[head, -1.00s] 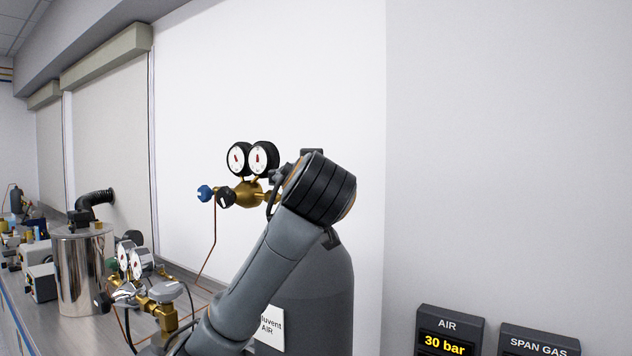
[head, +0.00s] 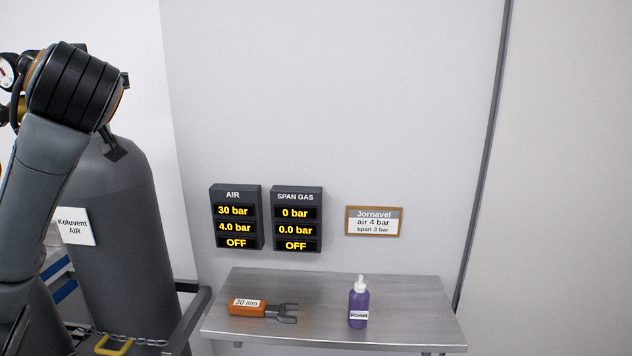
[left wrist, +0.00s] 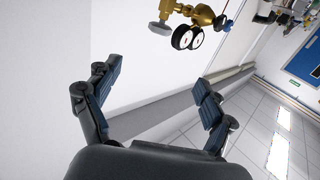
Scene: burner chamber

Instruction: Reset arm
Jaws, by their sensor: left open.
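My left arm comes in at the left of the head view, in front of a grey gas cylinder (head: 118,230) labelled "Koluvent AIR". The left gripper itself is not visible in the head view. In the left wrist view my left gripper (left wrist: 158,95) is open, with its two fingers wide apart and nothing between them. Beyond the fingers, at the top of that view, is a brass regulator with gauges (left wrist: 188,37), apart from the fingers. My right gripper is in neither view.
A metal table (head: 410,290) stands by the wall with an orange 30 mm wrench (head: 250,307) and a purple FOAM bottle (head: 358,306). Above are the AIR display (head: 236,217), SPAN GAS display (head: 297,218) and Jornavel sign (head: 374,221). A chain (head: 125,338) crosses before the cylinder.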

